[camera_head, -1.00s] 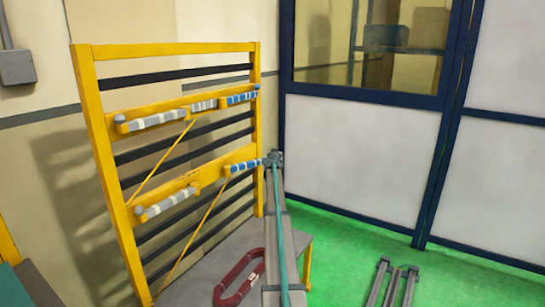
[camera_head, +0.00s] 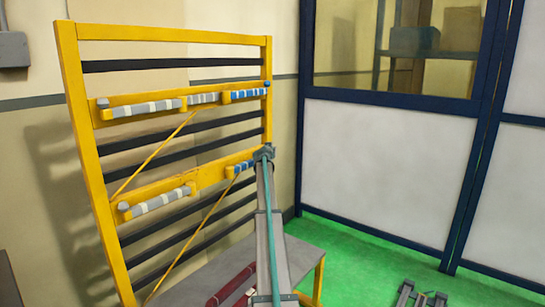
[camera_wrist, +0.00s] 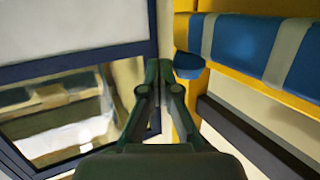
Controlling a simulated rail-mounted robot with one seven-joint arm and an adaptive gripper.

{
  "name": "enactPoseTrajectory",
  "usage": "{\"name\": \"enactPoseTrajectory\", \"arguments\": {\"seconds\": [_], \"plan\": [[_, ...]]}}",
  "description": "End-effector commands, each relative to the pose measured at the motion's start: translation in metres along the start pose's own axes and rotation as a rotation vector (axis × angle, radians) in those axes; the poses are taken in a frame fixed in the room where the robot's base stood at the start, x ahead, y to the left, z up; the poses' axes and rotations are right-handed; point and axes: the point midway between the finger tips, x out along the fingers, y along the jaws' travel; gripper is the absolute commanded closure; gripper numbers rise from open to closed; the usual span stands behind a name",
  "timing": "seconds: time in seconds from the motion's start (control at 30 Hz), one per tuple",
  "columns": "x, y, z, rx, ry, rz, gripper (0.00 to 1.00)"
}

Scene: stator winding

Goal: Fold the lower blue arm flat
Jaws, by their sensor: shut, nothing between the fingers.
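The lower blue arm (camera_head: 241,168) is a short blue bar with pale bands at the right end of the lower yellow rail (camera_head: 158,188). It appears to lie along the rail, but its exact angle is hard to tell. My gripper (camera_head: 264,153) is at its right end and hides part of it. In the wrist view a blue-banded bar (camera_wrist: 248,42) runs along a yellow beam at upper right, with a blue rounded end (camera_wrist: 188,66). My gripper (camera_wrist: 159,68) is shut and empty, its tips just left of that end; contact cannot be told.
An upper blue arm (camera_head: 248,95) and grey banded arms (camera_head: 160,201) sit on the yellow rack. A grey bench (camera_head: 205,282) with a dark red loop (camera_head: 232,286) stands below. A blue-framed partition (camera_head: 390,165) stands to the right, with green floor before it.

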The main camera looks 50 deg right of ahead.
Motion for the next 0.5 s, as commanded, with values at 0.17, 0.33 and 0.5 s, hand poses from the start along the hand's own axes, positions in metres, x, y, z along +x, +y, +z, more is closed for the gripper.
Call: {"name": "enactPoseTrajectory", "arguments": {"seconds": [0.17,0.33,0.5], "plan": [[0.0003,-0.0023,-0.0004,0.001,0.001,0.002,1.0],[0.0001,-0.0034,-0.0014,0.001,0.002,0.0,1.0],[0.0001,-0.0044,-0.0018,0.002,0.003,-0.001,1.0]]}}
